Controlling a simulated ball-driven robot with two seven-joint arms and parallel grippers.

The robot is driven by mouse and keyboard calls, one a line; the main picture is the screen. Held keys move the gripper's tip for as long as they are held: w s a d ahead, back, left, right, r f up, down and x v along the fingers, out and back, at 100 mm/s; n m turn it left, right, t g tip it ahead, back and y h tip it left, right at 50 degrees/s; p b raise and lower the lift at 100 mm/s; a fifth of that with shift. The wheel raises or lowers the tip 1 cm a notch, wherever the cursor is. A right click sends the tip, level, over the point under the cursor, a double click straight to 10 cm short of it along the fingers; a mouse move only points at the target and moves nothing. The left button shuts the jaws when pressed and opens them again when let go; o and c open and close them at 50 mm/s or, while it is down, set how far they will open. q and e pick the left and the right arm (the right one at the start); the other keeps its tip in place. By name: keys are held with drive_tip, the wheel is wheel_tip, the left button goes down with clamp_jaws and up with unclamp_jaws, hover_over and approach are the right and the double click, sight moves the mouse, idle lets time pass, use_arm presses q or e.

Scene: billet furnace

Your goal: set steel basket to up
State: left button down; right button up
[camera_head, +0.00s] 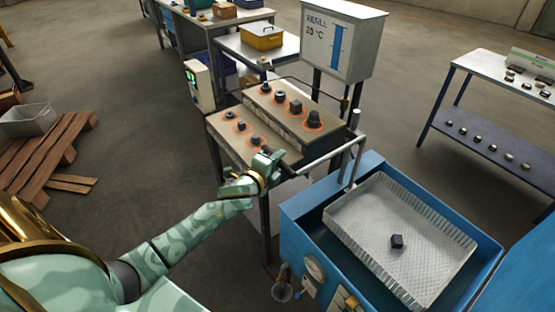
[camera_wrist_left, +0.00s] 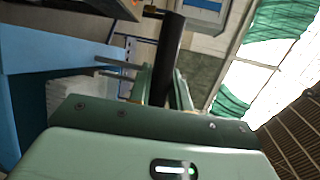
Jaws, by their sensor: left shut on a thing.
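The steel basket (camera_head: 352,226) is a pale perforated tray sitting in the blue tank (camera_head: 303,226); its rim shows near the tank's top edge. One dark block (camera_head: 397,241) lies in it. A grey lever (camera_head: 325,157) runs from the post at the tank's back left toward my left gripper (camera_head: 272,162). My left gripper is shut on the lever's black grip (camera_head: 288,167). In the left wrist view the black grip (camera_wrist_left: 172,50) passes between the fingers (camera_wrist_left: 166,88). How the lever joins the basket is unclear. My right gripper is not in view.
Behind my left gripper a stand (camera_head: 230,145) holds several dark pieces on orange-ringed spots. A shelf table (camera_head: 490,75) is at the right, and wooden pallets (camera_head: 50,155) lie at the left. Open floor lies between.

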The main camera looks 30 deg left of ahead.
use_arm(q)
drive_tip(key=shift+w+r, duration=0.1)
drive_tip(key=shift+r, duration=0.3)
drive_tip(key=c, duration=1.6)
unclamp_jaws()
drive_tip(key=shift+a, duration=0.1)
drive_tip(key=shift+c, duration=0.2)
drive_tip(key=shift+o, duration=0.4)
drive_tip(key=shift+f, duration=0.15)
drive_tip(key=s+r, duration=0.3)
drive_tip(key=s, duration=1.3)
drive_tip(key=shift+s, duration=0.15)
